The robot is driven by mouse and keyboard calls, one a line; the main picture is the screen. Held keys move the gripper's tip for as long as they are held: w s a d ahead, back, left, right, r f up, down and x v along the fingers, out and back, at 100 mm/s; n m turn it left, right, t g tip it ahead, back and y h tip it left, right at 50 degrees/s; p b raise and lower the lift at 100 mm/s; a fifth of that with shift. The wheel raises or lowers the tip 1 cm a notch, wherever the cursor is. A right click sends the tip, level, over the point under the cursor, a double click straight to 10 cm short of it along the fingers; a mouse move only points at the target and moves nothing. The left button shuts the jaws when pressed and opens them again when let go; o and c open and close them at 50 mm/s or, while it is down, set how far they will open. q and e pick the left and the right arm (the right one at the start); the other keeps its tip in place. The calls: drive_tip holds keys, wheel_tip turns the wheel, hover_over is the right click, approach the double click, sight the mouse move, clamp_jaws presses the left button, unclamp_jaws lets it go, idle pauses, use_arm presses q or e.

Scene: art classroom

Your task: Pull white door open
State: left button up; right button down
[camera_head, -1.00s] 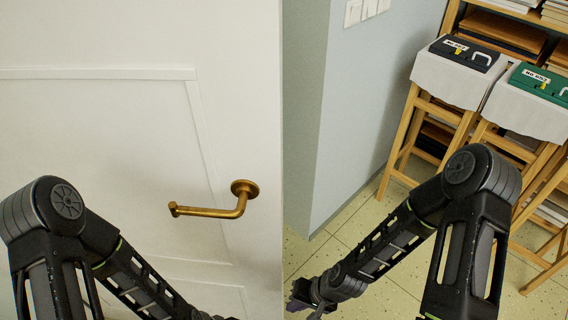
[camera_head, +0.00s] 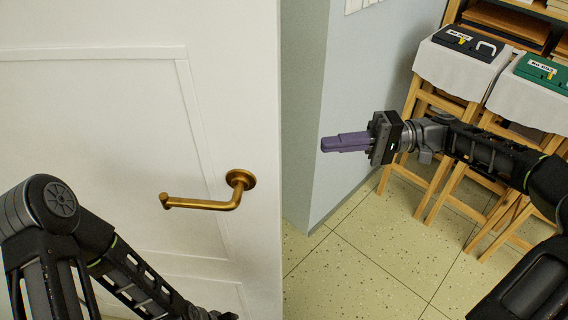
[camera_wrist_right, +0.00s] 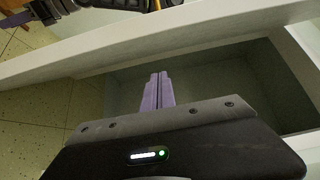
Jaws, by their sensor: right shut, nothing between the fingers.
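The white door (camera_head: 110,130) fills the left of the head view, its free edge upright near the middle of the picture. A brass lever handle (camera_head: 215,200) sticks out from it near that edge. My right gripper (camera_head: 324,144) is shut and empty, its purple fingers pointing left, to the right of the door edge and above the handle's height in the picture. Its shut fingers also show in the right wrist view (camera_wrist_right: 158,78). My left arm is at the lower left in front of the door; its gripper is cut off or hidden at the bottom edge.
A grey-blue wall (camera_head: 365,80) stands right of the door edge. Wooden stools (camera_head: 455,200) with cloths hold a black toolbox (camera_head: 468,42) and a green toolbox (camera_head: 543,72) at the right. Speckled floor (camera_head: 365,270) is clear at the lower middle.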

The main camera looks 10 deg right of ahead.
idle(0.3)
drive_tip(key=s+a+b, duration=0.2)
drive_tip(key=s+a, duration=0.2)
drive_tip(key=a, duration=0.7)
idle(0.6)
